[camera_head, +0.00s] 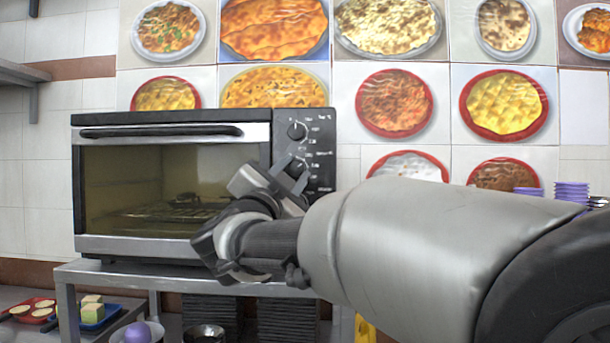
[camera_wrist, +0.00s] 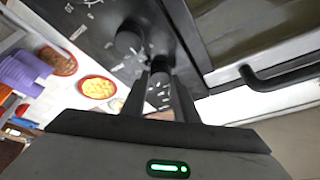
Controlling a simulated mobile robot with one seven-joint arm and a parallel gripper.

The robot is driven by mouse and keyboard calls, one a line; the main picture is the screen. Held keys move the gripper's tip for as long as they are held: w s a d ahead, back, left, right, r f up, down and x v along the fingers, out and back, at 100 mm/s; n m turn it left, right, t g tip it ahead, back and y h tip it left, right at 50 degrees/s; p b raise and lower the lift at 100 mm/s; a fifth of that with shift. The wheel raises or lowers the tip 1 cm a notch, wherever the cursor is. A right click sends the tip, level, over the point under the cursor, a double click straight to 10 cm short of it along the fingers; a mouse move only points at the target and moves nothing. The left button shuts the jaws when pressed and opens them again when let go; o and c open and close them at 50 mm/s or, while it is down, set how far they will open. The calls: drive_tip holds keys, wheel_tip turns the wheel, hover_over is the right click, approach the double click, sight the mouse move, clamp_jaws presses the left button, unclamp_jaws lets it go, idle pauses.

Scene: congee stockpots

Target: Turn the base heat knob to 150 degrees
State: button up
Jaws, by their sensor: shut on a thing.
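A black toaster oven with a silver-framed glass door (camera_head: 165,190) stands on a metal stand. Its dark control panel (camera_head: 322,140) is on the right, with a round upper knob (camera_head: 297,130) and another knob (camera_head: 296,164) below it. My gripper (camera_head: 290,180) is at the panel, overlapping the lower of these. In the wrist view my gripper (camera_wrist: 168,85) is shut on a dark knob (camera_wrist: 161,64), one finger on each side. Another knob (camera_wrist: 128,42) stands beside it, clear of the fingers. White dial marks show around the knobs, too small to read. The gripper hides the panel's lower part.
The oven's door handle (camera_head: 160,131) runs across the door top, left of the panel; it also shows in the wrist view (camera_wrist: 285,78). Purple stacked cups (camera_head: 571,192) stand at the right. A blue tray (camera_head: 92,316) with food blocks is at lower left.

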drive_tip(key=m+g+h, duration=0.1)
drive_tip(key=m, duration=0.2)
drive_tip(key=m+g+h+p, duration=0.1)
drive_tip(key=m, duration=0.2)
drive_tip(key=shift+a+r+m, duration=0.15)
drive_tip(key=shift+r+m, duration=0.05)
drive_tip(key=shift+m, duration=0.2)
drive_tip(key=o, duration=1.1)
drive_tip(key=shift+c, duration=0.2)
drive_tip(key=p+v, duration=0.1)
drive_tip(key=v, duration=1.1)
drive_tip(key=shift+r, duration=0.15)
